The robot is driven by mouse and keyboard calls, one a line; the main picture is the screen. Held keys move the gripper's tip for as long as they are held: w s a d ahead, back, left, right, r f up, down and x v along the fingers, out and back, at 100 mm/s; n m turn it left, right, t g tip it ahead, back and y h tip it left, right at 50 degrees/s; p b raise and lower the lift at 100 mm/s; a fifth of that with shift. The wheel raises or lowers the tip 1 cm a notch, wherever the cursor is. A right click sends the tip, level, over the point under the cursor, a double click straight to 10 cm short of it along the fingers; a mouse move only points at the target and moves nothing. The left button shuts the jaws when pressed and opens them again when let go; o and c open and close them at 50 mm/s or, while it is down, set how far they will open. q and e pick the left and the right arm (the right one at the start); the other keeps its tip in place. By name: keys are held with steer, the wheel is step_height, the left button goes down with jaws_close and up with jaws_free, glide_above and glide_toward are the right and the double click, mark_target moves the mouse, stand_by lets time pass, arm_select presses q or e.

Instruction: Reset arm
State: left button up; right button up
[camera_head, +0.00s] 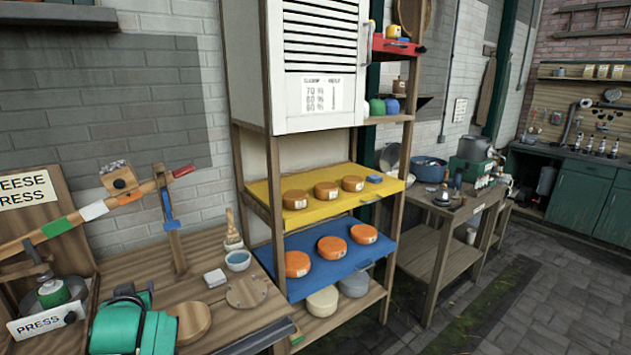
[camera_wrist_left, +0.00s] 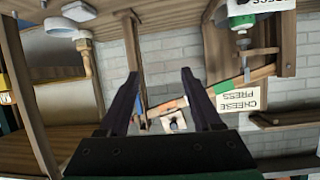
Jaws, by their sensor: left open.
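My left gripper (camera_head: 130,302) shows at the lower left of the head view, green with dark parts, over the front of the wooden bench (camera_head: 222,318). In the left wrist view, which looks upside down, the two dark fingers of the left gripper (camera_wrist_left: 158,85) stand apart with nothing between them. Beyond them are the press lever and the grey brick wall. My right gripper is in neither view.
The cheese press (camera_head: 40,322) stands left of my left gripper, its striped lever (camera_head: 95,210) above. The shelf with yellow (camera_head: 265,190) and blue (camera_head: 278,262) boards of cheeses stands right.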

arm_select(q)
steer(key=s+d+f+m+g+h, duration=0.4)
steer(key=s+d+f, duration=0.55)
steer(key=s, duration=0.35)
steer(key=s+d+f+m+g+h, duration=0.35)
steer(key=s+d+f, duration=0.65)
steer(key=s, duration=0.4)
step_height(320, 180, down, 21)
steer(key=s+g, duration=0.2)
steer(key=s+a+f, duration=0.2)
steer(key=s+f, duration=1.2)
steer(key=s, duration=0.2)
steer(key=shift+s+a+f+m+g, duration=0.25)
steer(key=shift+f+m+g, duration=0.1)
steer(key=shift+m, duration=0.1)
